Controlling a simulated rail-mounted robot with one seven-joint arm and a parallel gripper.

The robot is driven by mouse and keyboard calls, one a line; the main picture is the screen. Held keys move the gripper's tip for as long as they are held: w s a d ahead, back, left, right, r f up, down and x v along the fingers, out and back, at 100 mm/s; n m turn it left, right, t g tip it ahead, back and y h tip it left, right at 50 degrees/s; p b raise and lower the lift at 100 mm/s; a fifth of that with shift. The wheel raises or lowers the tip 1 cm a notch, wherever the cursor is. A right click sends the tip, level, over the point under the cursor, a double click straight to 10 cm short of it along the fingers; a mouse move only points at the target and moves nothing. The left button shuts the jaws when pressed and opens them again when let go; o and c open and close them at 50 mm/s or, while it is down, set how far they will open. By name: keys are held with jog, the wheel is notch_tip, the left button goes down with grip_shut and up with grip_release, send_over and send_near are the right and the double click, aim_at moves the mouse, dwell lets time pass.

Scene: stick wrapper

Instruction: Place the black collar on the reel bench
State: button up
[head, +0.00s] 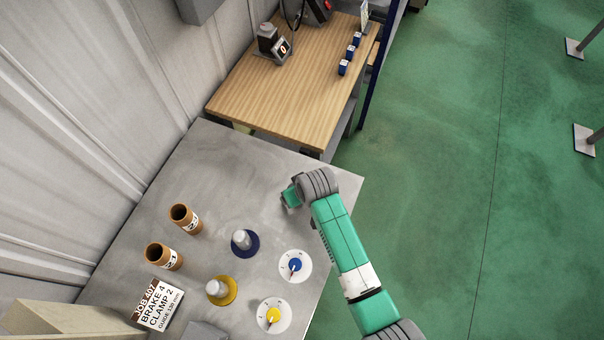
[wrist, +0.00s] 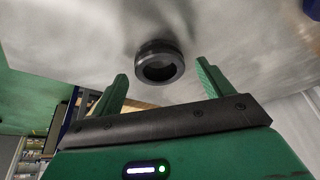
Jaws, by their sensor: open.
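The black collar (wrist: 158,46) is a short dark ring with an open hole. In the wrist view it shows on or just over a grey metal surface, between and slightly beyond my fingertips. My gripper (wrist: 162,70) is open, with one green finger on each side of the collar and a visible space to each finger. In the head view my gripper (head: 289,196) is low over the far right part of the grey metal bench (head: 190,170). The collar is hidden there behind my gripper and wrist. Neither bench carries a readable name.
Two brown tubes (head: 185,218) stand on the metal bench's left side. Blue (head: 245,243) and yellow (head: 222,291) knobbed bases, two dials (head: 295,266) and a job card (head: 158,304) are nearer. A wooden bench (head: 290,90) with a small device (head: 272,45) and blue blocks stands beyond.

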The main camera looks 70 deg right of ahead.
jog(key=p+v, duration=0.1)
jog(key=v, duration=0.9)
jog(key=shift+a+r+p, duration=0.15)
jog(key=shift+r+p, duration=0.15)
jog(key=shift+s, duration=0.1)
jog(key=w+a+r+n+t+h, duration=0.1)
jog(key=w+a+r+n+t, duration=0.2)
jog(key=w+r, duration=0.7)
jog(key=w+a+r+t+h, duration=0.2)
jog(key=w+a+r+t, duration=0.15)
jog(key=w+r, duration=0.7)
jog(key=w+a+r+n+t+y, duration=0.1)
jog(key=a+r+t, duration=0.3)
jog(key=r, duration=0.6)
jog(key=w+a+r+n+t, duration=0.1)
jog(key=w+a+r+t, duration=0.15)
jog(key=a+r, duration=0.55)
jog(key=s+a+r+n+t+y, duration=0.2)
jog(key=s+a+r+t, duration=0.2)
jog(key=a+r, duration=0.4)
jog(key=s+a+r+n+t+y, duration=0.2)
jog(key=a+r, duration=0.5)
jog(key=r, duration=0.8)
jog(key=s+t+y, duration=0.1)
jog(key=s+t, duration=0.1)
jog(key=s, duration=0.1)
jog(key=shift+a+t, duration=0.35)
jog(key=shift+t, duration=0.05)
